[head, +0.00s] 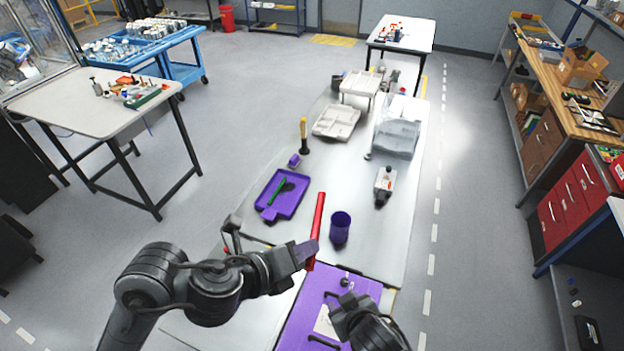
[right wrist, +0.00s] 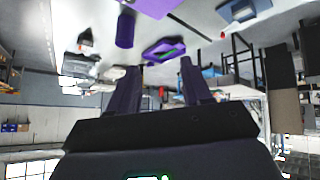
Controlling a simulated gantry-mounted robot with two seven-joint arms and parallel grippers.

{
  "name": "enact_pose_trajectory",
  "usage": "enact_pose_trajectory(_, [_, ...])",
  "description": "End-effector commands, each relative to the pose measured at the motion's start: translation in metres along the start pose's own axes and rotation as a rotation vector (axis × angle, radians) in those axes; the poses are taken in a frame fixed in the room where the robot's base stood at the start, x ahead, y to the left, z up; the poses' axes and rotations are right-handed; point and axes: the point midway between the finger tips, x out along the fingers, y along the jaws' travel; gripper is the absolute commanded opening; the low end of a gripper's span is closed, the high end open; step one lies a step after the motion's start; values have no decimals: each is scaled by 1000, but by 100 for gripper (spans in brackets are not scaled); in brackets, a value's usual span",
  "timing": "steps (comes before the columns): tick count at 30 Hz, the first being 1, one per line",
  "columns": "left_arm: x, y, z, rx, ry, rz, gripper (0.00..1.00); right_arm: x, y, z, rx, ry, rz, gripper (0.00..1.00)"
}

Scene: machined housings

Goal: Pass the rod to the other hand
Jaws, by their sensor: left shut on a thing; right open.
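A red rod (head: 318,218) stands tilted above the table in the head view, its upper end leaning slightly right. My left gripper (head: 308,252) is shut on the rod near its lower part. My right arm's end shows at the bottom of the head view, below and right of the rod, over a purple surface. In the right wrist view my right gripper (right wrist: 158,78) has its two fingers apart, with nothing between them. I cannot make out the rod for certain in that view.
A purple cup (head: 340,228) stands just right of the rod. A purple tray (head: 270,207) with a green item lies to the left. A purple panel (head: 305,318) lies at the near end of the table. Farther back are white trays (head: 336,122) and a clear bin (head: 397,138).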

Motion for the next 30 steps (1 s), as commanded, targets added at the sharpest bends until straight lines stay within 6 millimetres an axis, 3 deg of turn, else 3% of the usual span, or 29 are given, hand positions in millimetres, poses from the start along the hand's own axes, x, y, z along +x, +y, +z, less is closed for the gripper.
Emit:
enact_pose_trajectory(3, [0, 0, 0, 0, -1, -1, 0, 16, -1, -38, -83, 59, 16, 49])
enact_pose_trajectory(8, [0, 0, 0, 0, -1, -1, 0, 36, 4, -78, -183, 115, 46, 49])
enact_pose_trajectory(14, [0, 0, 0, 0, -1, -1, 0, 57, 32, -122, -293, 158, 110, 49])
enact_pose_trajectory(17, [0, 0, 0, 0, -1, -1, 0, 66, 56, -143, -338, 168, 153, 49])
enact_pose_trajectory(23, [0, 0, 0, 0, -1, -1, 0, 71, 124, -186, -402, 175, 259, 49])
enact_pose_trajectory(27, [0, 0, 0, 0, -1, -1, 0, 60, 178, -224, -411, 191, 327, 49])
enact_pose_trajectory(30, [0, 0, 0, 0, -1, -1, 0, 43, 202, -261, -393, 228, 341, 49])
